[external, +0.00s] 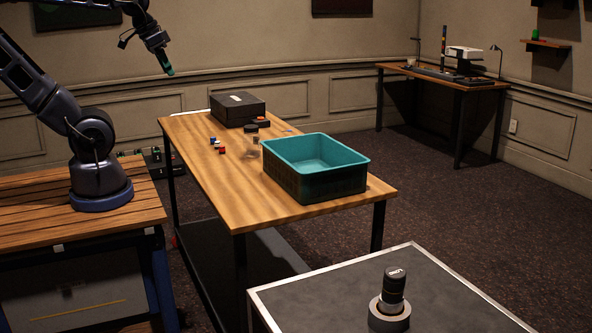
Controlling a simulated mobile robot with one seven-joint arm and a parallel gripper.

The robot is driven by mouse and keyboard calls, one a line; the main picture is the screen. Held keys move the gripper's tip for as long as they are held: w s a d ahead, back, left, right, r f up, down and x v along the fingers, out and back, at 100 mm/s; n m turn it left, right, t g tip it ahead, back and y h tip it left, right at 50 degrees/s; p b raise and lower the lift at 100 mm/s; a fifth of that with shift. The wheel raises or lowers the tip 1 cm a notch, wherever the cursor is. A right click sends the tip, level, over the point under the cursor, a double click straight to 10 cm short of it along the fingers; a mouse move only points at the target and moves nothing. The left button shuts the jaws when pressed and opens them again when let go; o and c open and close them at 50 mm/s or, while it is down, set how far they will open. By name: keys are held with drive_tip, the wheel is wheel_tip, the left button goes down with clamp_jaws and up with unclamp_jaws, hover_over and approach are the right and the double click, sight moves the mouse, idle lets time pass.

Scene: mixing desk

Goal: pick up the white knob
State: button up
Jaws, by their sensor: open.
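Several small knobs lie on the wooden table (215,185), among them a red one (222,150) and a blue one (212,140). A small pale knob-like thing (253,154) sits nearer the teal bin; it is too small to tell for sure whether it is the white knob. My gripper (167,69) is open at the upper left, high above the table and behind it in the picture, well apart from the knobs.
A teal-lined bin (350,165) stands on the table's right half. A black box (237,109) stands at the far end, with a small dark object (263,123) beside it. The table's near left part is clear. A dark bench (350,285) is in front.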

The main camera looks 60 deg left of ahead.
drive_tip(key=shift+w, duration=0.1)
drive_tip(key=w+a+n+g, duration=0.1)
drive_tip(key=w+a+n, duration=0.45)
drive_tip(key=w, duration=0.55)
drive_tip(key=n+g+h, duration=0.1)
drive_tip(key=n+g, duration=0.2)
drive_tip(key=n, duration=1.2)
hover_over(218, 145)
drive_tip(key=a, duration=0.3)
wheel_tip(218, 145, down, 34)
drive_tip(key=shift+w+d+r, duration=0.1)
drive_tip(key=shift+d+r, duration=0.05)
drive_tip(key=shift+r, duration=0.05)
drive_tip(key=shift+d+f, duration=0.2)
drive_tip(key=shift+f, duration=0.7)
drive_tip(key=shift+d+f, duration=0.2)
drive_tip(key=shift+f, duration=0.75)
drive_tip(key=shift+d+f, duration=0.2)
drive_tip(key=shift+f, duration=0.7)
drive_tip(key=shift+c, duration=0.4)
